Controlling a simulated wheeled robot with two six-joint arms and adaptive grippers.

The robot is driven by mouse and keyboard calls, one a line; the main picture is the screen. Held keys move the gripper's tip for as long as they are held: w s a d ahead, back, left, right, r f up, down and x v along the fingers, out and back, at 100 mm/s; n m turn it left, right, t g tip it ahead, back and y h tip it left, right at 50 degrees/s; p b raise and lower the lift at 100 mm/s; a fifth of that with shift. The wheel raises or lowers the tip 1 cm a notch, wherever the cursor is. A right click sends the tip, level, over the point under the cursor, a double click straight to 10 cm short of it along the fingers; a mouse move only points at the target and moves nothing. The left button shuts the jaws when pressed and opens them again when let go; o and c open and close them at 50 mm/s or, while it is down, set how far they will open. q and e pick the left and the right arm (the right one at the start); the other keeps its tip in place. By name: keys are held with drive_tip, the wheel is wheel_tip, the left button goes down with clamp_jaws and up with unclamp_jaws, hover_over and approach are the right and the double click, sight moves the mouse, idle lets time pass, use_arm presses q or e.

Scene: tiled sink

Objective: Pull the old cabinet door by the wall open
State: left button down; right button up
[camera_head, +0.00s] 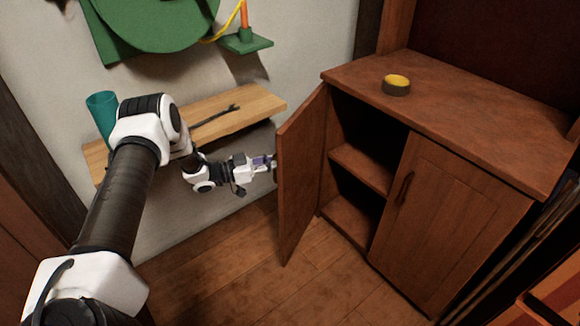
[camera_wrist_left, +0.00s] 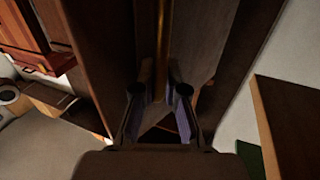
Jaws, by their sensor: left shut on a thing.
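The brown wooden cabinet (camera_head: 455,105) stands by the wall at the right in the head view. Its left door (camera_head: 303,175) stands wide open, swung out to the left, and dark shelves show inside. My left gripper (camera_head: 270,163) is at the outer face of this door, shut on its handle; the door hides the contact in the head view. In the left wrist view a narrow brownish bar (camera_wrist_left: 162,45) runs up between the fingers of my left gripper (camera_wrist_left: 160,95). The right door (camera_head: 432,210), with a dark handle (camera_head: 404,188), is closed. My right gripper is out of view.
A round yellow-topped object (camera_head: 397,85) sits on the cabinet top. A wooden wall shelf (camera_head: 245,104) behind my left arm holds a teal cup (camera_head: 102,115) and a dark wrench (camera_head: 215,118). The wooden floor (camera_head: 330,280) before the cabinet is clear.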

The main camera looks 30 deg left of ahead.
use_arm(q)
drive_tip(key=shift+w+a, duration=0.1)
drive_tip(key=shift+a, duration=0.95)
drive_tip(key=c, duration=1.2)
unclamp_jaws()
